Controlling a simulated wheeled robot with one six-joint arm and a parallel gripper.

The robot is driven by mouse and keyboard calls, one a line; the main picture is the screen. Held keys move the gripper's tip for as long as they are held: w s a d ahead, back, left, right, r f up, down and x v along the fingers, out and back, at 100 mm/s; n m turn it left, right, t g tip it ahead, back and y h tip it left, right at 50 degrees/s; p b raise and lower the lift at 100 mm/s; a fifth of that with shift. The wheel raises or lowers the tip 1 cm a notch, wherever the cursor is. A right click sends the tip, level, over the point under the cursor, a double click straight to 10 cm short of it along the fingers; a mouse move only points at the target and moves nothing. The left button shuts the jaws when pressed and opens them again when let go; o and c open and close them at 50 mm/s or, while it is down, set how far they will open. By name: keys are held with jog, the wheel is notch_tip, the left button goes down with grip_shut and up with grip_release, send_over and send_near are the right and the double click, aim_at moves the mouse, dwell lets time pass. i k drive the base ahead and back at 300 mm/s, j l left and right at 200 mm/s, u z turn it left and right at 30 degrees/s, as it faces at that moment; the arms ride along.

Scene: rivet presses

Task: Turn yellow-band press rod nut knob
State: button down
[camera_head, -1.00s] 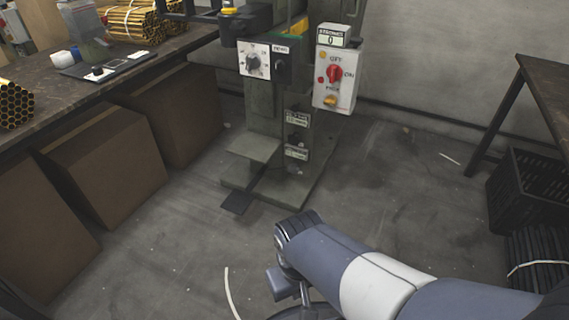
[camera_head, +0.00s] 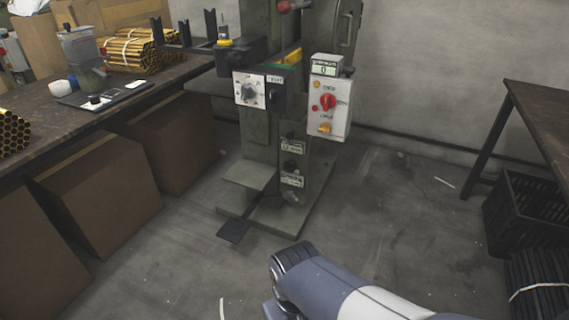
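A grey-green press (camera_head: 258,135) stands at the middle back, with yellow parts near its head. A white dial plate with a grey knob (camera_head: 249,93) is on its front left, beside a small label (camera_head: 275,79) too small to read. Two dark round knobs lie lower on the column, an upper one (camera_head: 290,166) and a lower one (camera_head: 291,196), with small unreadable labels nearby. I cannot tell which knob is the rod nut knob. My arm enters from the bottom right, well below and apart from the press. My gripper is out of the picture.
A white control box (camera_head: 328,108) with a red switch and a counter hangs on the press's right. A workbench (camera_head: 110,116) with yellow tube bundles and brown boxes (camera_head: 95,180) lines the left. A table and black crate (camera_head: 524,207) stand right.

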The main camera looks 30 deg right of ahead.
aim_at(289, 194)
jog(key=i+l+u, duration=0.3)
jog(key=i+l, duration=0.15)
jog(key=i+l+u, duration=0.25)
jog(key=i+l, duration=0.15)
jog(key=l, duration=0.25)
